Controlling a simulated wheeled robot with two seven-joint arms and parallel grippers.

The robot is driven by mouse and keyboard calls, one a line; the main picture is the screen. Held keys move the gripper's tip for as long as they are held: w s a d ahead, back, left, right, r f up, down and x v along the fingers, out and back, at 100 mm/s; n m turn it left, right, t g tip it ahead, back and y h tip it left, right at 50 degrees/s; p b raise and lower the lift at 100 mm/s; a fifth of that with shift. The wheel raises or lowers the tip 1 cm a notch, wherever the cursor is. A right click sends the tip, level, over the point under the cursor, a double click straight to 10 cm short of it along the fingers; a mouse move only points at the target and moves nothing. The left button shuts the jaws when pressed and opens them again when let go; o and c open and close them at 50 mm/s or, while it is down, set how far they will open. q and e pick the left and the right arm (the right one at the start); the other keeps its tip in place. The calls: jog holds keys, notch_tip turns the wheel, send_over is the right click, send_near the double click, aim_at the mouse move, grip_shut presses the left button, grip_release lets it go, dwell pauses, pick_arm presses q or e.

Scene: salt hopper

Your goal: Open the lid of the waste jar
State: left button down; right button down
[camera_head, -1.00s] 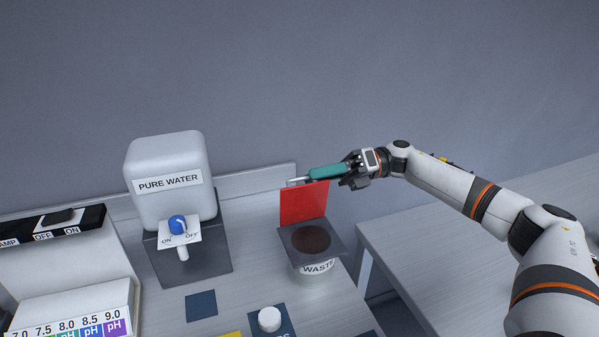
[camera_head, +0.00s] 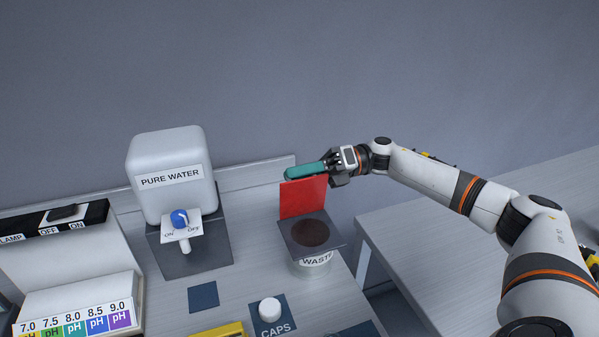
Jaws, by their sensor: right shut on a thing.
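The waste jar (camera_head: 316,259) stands on the bench with a dark square top and a dark round opening. Its red lid (camera_head: 303,198) stands upright at the back edge of the top, so the opening is uncovered. My right gripper (camera_head: 337,169) is shut on a teal-handled tool (camera_head: 306,171), held level at the lid's upper edge. The tool's left end is partly hidden behind the lid; I cannot tell whether it touches the lid. My left gripper is not in view.
A pure water tank (camera_head: 170,168) with a blue knob (camera_head: 180,218) stands left of the jar. A white cap (camera_head: 269,310) sits on the caps mat in front. A pH colour chart (camera_head: 75,322) and lamp switch (camera_head: 62,212) are at far left. A gap separates the right-hand table (camera_head: 430,240).

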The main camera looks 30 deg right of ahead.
jog(key=shift+f, duration=0.2)
jog(key=shift+w+d+f+m+b, duration=0.2)
jog(key=shift+w+m+b, duration=0.2)
jog(key=shift+w+b, duration=0.2)
jog(key=shift+w+d+f+m+b, duration=0.1)
jog(key=shift+w+f+m+b, duration=0.1)
jog(key=shift+w+m+b, duration=0.3)
jog(key=c, duration=1.6)
grip_release()
jog(key=shift+f, duration=0.1)
jog(key=shift+o, duration=0.3)
jog(key=shift+w, duration=0.15)
